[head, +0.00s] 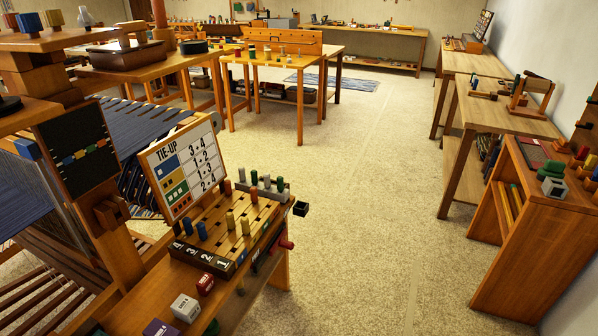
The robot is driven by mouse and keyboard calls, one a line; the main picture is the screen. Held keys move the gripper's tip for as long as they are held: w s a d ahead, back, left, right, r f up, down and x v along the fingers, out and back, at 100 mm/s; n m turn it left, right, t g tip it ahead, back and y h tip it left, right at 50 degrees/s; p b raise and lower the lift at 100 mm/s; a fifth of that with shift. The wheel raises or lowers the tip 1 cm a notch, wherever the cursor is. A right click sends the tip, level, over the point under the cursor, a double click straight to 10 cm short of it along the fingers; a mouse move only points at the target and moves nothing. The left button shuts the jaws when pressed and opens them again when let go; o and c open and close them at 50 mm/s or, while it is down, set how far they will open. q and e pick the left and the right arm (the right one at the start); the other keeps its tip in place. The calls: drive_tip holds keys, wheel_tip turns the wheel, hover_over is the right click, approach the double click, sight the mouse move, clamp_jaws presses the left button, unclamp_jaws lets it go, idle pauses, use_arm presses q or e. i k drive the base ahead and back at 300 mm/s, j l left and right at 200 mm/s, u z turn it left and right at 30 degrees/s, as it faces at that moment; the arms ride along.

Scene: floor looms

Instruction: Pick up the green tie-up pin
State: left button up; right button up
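The tie-up board (212,245) sits on the wooden loom bench at the lower middle, with a numbered dark front edge. A green tie-up pin (254,177) stands upright in the rack along the board's back edge. Neither of my grippers is in view.
A TIE-UP card (184,170) stands upright behind the board's left side. A small black open box (301,208) and a red handle (286,245) stick out at the bench's right. Open floor (380,220) lies to the right, up to a wooden cabinet (535,240).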

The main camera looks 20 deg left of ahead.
sight(279, 179)
drive_tip(key=i+l, duration=0.2)
drive_tip(key=i, duration=0.3)
drive_tip(key=i+l, duration=0.2)
drive_tip(key=i, duration=0.3)
drive_tip(key=i+l, duration=0.15)
drive_tip(key=i, duration=0.35)
drive_tip(key=i+l, duration=0.2)
drive_tip(key=i, duration=0.3)
